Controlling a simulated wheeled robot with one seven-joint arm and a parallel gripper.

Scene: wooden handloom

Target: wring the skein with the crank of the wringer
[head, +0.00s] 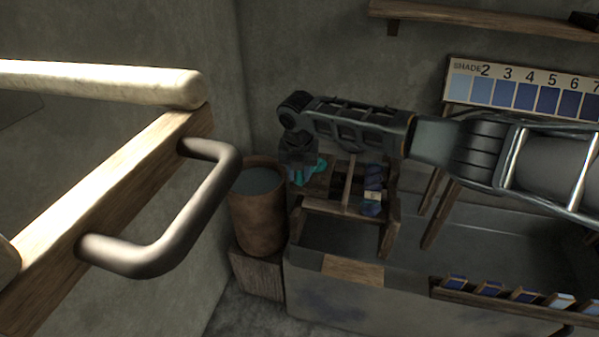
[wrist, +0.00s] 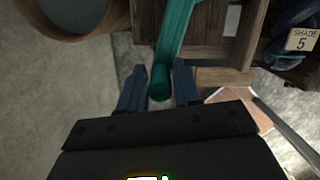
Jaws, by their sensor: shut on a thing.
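The wringer (head: 335,209) is a wooden frame standing over a grey trough. Its teal crank (head: 318,172) sticks out at the left side; in the wrist view the crank's arm (wrist: 177,35) runs down to a round teal handle. My gripper (head: 298,172) is at the crank, and in the wrist view my gripper (wrist: 158,78) has its two blue fingers on either side of that handle, shut on it. The dark blue skein (head: 372,203) hangs on the wringer's right part with a pale tag. In the wrist view the skein (wrist: 290,55) shows a "SHADE 5" tag at the right edge.
A brown barrel (head: 257,215) of dark liquid stands on a wooden block, close left of the crank. The trough (head: 340,290) extends right, with a rack of blue samples (head: 500,293) along its front. A shade chart (head: 525,92) is behind my arm. A wooden beam with a metal handle (head: 190,220) fills the left foreground.

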